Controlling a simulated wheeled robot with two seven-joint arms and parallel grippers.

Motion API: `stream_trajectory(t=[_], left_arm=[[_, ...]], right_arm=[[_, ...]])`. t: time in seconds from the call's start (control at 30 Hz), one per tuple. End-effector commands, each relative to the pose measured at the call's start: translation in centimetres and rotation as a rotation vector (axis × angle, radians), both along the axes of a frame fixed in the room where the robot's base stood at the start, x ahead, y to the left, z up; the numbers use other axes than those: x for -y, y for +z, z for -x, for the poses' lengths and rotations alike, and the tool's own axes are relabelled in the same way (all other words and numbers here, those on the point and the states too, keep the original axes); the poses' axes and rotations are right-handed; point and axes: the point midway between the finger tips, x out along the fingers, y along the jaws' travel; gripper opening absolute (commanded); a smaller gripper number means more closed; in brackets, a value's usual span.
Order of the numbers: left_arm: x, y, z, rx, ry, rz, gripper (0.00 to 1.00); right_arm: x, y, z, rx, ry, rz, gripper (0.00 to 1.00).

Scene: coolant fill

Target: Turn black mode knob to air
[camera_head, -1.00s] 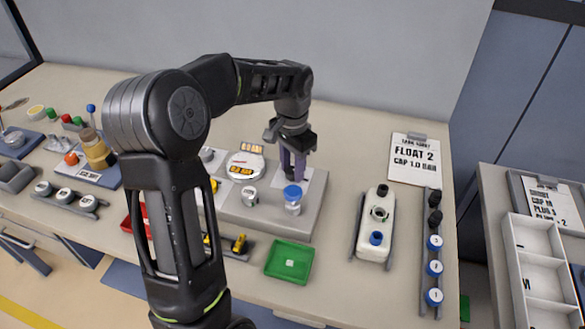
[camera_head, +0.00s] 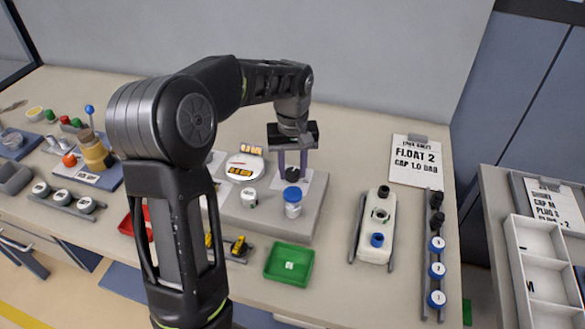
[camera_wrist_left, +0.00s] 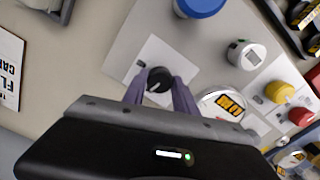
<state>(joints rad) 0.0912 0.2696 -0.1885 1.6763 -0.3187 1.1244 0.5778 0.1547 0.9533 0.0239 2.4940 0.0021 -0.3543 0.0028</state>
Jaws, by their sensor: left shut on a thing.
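The black mode knob (camera_head: 292,173) sits on a white plate (camera_head: 308,181) on the raised grey panel (camera_head: 268,221). My left gripper (camera_head: 292,165) points down over it, with its purple fingers on either side of the knob. In the left wrist view the knob (camera_wrist_left: 159,79) lies between the fingertips (camera_wrist_left: 159,88), and a light pointer line shows on its top. The plate's markings are too small to read. My left gripper is shut on the knob. My right gripper is not in view.
A blue-capped jar (camera_head: 292,203) stands close in front of the knob. A white dial (camera_head: 244,168) and a small white knob (camera_head: 249,197) are to its left. A green tray (camera_head: 289,264) and a white bottle (camera_head: 377,225) stand nearer the front and right.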

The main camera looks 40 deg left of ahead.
Motion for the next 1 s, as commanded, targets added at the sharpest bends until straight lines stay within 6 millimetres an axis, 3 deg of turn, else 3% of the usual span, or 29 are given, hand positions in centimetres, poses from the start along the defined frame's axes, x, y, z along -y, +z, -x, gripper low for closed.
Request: stream_trajectory(t=[0.37,0.87,0.9,1.0], left_arm=[[-0.02,0.11,-0.1,0.003,0.193,-0.001,0.0],[-0.04,0.11,-0.1,0.004,0.22,-0.001,0.0],[-0.04,0.11,-0.09,0.004,0.22,-0.001,0.35],[-0.03,0.09,-0.08,0.003,0.22,0.0,0.44]], right_arm=[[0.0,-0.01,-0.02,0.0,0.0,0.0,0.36],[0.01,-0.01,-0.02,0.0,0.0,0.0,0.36],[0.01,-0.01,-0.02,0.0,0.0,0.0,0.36],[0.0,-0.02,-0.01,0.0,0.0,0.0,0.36]])
